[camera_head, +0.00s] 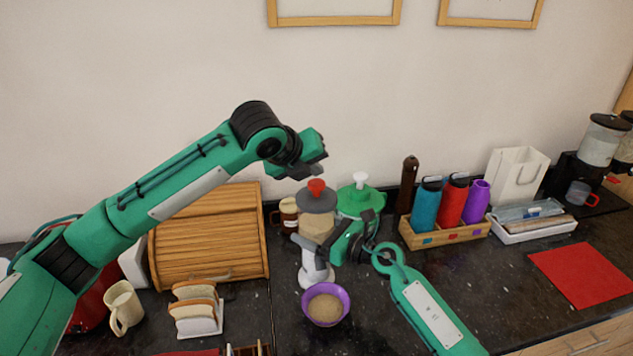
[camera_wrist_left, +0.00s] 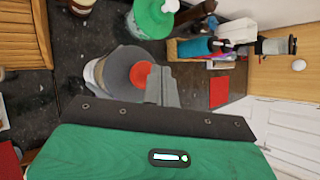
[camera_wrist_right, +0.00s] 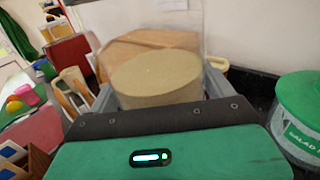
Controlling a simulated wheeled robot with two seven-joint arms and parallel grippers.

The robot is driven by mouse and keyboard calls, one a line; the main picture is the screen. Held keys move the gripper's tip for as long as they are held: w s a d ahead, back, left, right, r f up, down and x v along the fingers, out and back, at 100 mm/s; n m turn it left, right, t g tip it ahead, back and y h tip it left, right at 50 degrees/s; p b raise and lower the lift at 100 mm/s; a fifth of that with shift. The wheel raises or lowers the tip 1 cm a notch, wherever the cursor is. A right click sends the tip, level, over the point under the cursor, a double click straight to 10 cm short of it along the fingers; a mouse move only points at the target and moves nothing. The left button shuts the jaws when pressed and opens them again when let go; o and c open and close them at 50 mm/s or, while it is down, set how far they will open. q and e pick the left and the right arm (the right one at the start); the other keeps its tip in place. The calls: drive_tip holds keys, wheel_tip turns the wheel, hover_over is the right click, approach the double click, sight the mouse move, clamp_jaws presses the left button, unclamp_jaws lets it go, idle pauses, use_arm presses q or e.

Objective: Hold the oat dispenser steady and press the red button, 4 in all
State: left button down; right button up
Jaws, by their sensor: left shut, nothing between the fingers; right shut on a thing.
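The oat dispenser (camera_head: 317,228) stands on the dark worktop, with a grey lid, a clear body of oats and a pale base. Its red button (camera_head: 316,186) is on top and also shows in the left wrist view (camera_wrist_left: 141,73). My left gripper (camera_head: 318,172) is shut and empty just above the button; whether it touches is unclear. My right gripper (camera_head: 326,247) is shut on the dispenser's body, whose oats (camera_wrist_right: 156,78) show between the fingers in the right wrist view. A purple bowl (camera_head: 344,294) with oats sits below the spout.
A green-lidded salad container (camera_head: 361,200) stands close behind to the right. A wooden bread box (camera_head: 208,245) and a toast rack (camera_head: 197,320) are to the left. A wooden crate of bottles (camera_head: 446,234) is to the right.

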sight(314, 184)
use_arm(q)
drive_tip(key=shift+r, duration=2.55)
use_arm(e)
drive_tip(key=o, duration=1.4)
drive_tip(key=shift+c, duration=0.2)
